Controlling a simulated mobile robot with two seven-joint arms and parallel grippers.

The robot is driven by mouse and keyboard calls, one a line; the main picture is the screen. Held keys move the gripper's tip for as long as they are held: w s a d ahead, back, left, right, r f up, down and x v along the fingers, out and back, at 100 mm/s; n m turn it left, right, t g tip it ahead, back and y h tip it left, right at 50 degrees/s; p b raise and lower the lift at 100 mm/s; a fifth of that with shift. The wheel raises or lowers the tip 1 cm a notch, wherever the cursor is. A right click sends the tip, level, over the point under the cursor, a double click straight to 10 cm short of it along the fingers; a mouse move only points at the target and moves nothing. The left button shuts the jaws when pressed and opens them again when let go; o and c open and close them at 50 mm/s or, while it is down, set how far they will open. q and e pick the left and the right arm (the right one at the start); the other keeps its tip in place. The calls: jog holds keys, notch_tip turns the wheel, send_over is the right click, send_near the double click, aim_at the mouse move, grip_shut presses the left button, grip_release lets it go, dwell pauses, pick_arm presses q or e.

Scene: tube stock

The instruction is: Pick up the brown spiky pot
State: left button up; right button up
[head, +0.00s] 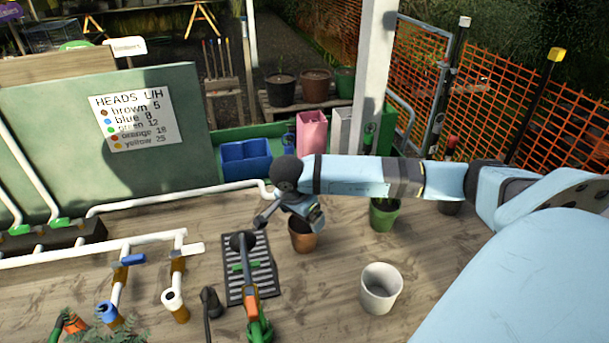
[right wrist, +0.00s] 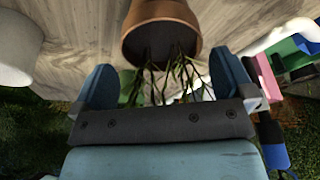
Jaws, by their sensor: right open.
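The brown pot (head: 303,239) stands on the wooden table in the head view, partly hidden by my right gripper (head: 306,217) just above it. In the right wrist view the same brown pot (right wrist: 160,14) shows its rim, dark soil and thin spiky green stems. The stems reach into the space between the two fingers of my right gripper (right wrist: 165,82). The fingers are wide apart, and the pot's rim lies beyond their tips, not gripped. My left gripper is not in view.
A green pot (head: 384,216) stands right of the brown pot, and a white pot (head: 381,290) stands nearer. A striped dark tray (head: 236,296) with a hose nozzle (head: 257,325) lies left. Blue bins (head: 246,160) and a pink bin (head: 311,133) stand behind.

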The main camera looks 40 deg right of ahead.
aim_at(306, 225)
jog(key=shift+p+x, duration=0.7)
jog(key=shift+x, duration=2.45)
jog(key=shift+w, duration=0.1)
jog(key=c, duration=0.8)
jog(key=shift+r, duration=0.1)
jog(key=shift+c, duration=0.2)
